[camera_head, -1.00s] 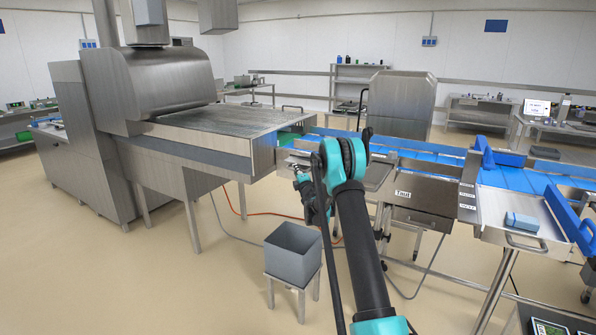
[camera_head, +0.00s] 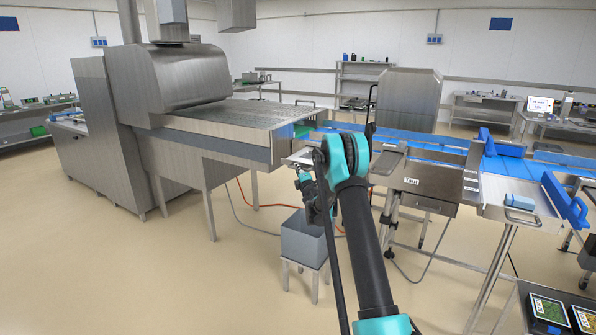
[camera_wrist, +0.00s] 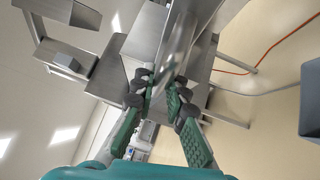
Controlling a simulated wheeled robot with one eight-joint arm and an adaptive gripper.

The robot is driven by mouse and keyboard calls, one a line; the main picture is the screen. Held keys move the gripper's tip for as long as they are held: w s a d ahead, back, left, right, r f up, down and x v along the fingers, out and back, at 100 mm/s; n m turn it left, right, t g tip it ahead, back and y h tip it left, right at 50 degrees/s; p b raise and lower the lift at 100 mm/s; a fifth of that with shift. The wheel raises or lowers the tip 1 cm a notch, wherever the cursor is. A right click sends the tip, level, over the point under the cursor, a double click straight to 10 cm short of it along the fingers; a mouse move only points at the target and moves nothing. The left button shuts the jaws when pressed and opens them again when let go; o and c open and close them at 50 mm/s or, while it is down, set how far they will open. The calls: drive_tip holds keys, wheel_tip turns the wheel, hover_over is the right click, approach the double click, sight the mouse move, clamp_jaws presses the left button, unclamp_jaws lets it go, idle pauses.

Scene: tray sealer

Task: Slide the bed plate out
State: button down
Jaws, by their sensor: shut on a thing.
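My gripper (camera_wrist: 162,92) is shut on the edge of a thin shiny metal plate (camera_wrist: 177,45), which looks like the bed plate. The plate runs away from the fingertips toward the steel machine. In the head view, my gripper (camera_head: 303,182) is beside the machine's right end, partly hidden by my arm. A bright plate (camera_head: 300,157) shows just above it, below the green piece at the machine's end. The tray sealer (camera_head: 225,130) is the large steel machine on the left. How far the plate stands out of it cannot be told.
A grey bin (camera_head: 303,240) on a small stand is below my gripper. A blue conveyor (camera_head: 420,143) runs right from the machine, with a steel box (camera_head: 415,187) in front. An orange hose (camera_head: 262,205) lies on the floor. Floor at the front left is clear.

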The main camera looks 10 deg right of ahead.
drive_tip(key=shift+s+a, duration=0.1)
drive_tip(key=shift+a, duration=0.05)
drive_tip(key=c, duration=1.5)
unclamp_jaws()
drive_tip(key=shift+c, duration=0.2)
drive_tip(key=shift+s, duration=0.15)
drive_tip(key=s+d+f, duration=0.1)
drive_tip(key=s+d, duration=0.1)
drive_tip(key=s, duration=0.9)
drive_tip(key=shift+s+f, duration=0.25)
drive_tip(key=shift+f, duration=0.1)
